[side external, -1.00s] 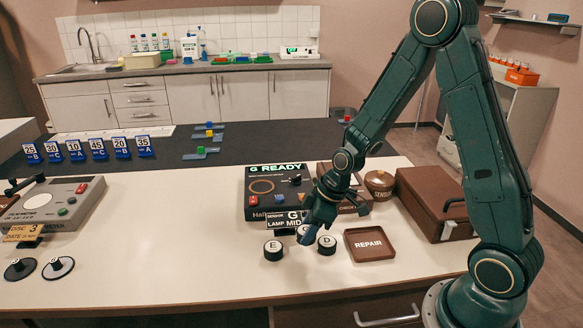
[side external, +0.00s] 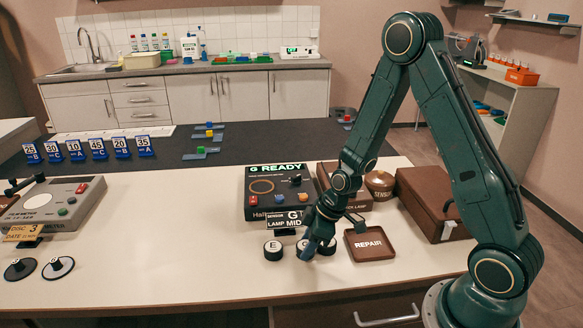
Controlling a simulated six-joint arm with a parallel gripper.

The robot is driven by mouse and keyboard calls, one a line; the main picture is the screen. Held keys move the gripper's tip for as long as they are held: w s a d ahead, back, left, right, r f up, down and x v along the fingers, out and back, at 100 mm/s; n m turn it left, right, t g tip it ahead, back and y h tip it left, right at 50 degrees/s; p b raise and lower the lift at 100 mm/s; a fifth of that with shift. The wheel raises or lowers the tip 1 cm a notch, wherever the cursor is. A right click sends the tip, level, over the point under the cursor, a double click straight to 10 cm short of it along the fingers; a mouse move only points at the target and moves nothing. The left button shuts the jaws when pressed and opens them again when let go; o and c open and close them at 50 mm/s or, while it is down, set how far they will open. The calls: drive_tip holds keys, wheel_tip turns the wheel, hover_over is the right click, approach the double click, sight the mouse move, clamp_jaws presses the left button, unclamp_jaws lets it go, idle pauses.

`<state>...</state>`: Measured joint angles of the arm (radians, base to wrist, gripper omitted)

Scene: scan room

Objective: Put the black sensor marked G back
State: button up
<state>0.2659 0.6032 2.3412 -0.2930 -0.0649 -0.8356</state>
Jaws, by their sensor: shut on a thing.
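My gripper (side external: 312,248) is low over the white table, in front of the dark device, and is shut on a black sensor (side external: 303,250) with a pale top. Its letter is mostly covered by the fingers, so I cannot read it, and I cannot tell whether it touches the table. The black sensor marked E (side external: 273,250) stands upright just to the left. Another black sensor (side external: 328,247), at the right of the fingers, is mostly hidden by my gripper. A small sign (side external: 285,222) behind reads sensor G, lamp MID.
The dark device (side external: 262,187) behind shows "G READY". A brown REPAIR tray (side external: 370,242) lies close to the right. A round SENSORS pot (side external: 379,183) and a brown case (side external: 432,203) stand further right. The table to the left of sensor E is clear up to two discs (side external: 58,267).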

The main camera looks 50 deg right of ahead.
drive_tip(key=shift+f, duration=0.2)
drive_tip(key=o, duration=1.1)
drive_tip(key=shift+r, duration=0.2)
drive_tip(key=v, duration=1.2)
drive_tip(key=shift+s, duration=0.1)
